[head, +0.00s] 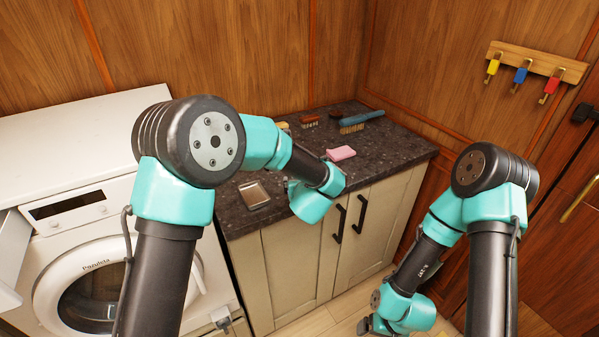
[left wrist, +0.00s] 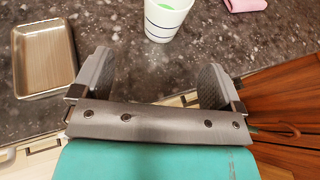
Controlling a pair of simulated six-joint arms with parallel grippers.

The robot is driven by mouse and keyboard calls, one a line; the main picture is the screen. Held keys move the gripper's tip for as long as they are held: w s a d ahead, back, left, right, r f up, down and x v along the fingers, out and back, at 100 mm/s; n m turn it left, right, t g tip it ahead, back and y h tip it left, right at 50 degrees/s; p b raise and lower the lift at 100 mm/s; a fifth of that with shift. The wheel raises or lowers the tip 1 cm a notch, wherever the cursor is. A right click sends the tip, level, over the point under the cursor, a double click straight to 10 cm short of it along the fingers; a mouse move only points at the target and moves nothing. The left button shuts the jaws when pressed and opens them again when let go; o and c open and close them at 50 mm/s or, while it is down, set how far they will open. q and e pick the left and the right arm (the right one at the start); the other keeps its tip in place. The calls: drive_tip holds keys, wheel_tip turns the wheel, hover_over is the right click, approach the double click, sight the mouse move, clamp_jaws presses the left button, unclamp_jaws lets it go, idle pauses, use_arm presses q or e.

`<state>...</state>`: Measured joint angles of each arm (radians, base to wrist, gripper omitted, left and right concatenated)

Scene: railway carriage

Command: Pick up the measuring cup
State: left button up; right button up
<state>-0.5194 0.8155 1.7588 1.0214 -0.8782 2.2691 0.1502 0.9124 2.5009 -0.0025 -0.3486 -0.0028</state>
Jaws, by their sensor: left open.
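The measuring cup (left wrist: 166,22) is a white cup with dark lines around it and something green inside. It stands on the dark speckled counter (left wrist: 215,40) at the top of the left wrist view, cut off by the frame edge. My left gripper (left wrist: 157,65) is open and empty, its two fingers apart, with the cup beyond the fingertips and not between them. In the head view my left arm hides the cup and the gripper's fingers. My right gripper (head: 376,326) is low over the floor at the bottom of the head view, its fingers unclear.
A metal tray (head: 254,195) lies on the counter left of the cup. A pink sponge (head: 341,153), a blue-handled brush (head: 361,121) and a smaller brush (head: 310,122) lie farther back. A washing machine (head: 85,130) stands left. Padlocks (head: 521,74) hang on the right wall.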

use_arm(q)
drive_tip(key=x, duration=0.6)
drive_tip(key=shift+w+f, duration=0.2)
drive_tip(key=shift+w, duration=0.35)
drive_tip(key=shift+d+x, duration=0.15)
drive_tip(key=shift+x, duration=1.15)
drive_tip(key=shift+d+x, duration=0.15)
drive_tip(key=shift+x, duration=1.15)
drive_tip(key=shift+a, duration=0.1)
drive_tip(key=c, duration=1)
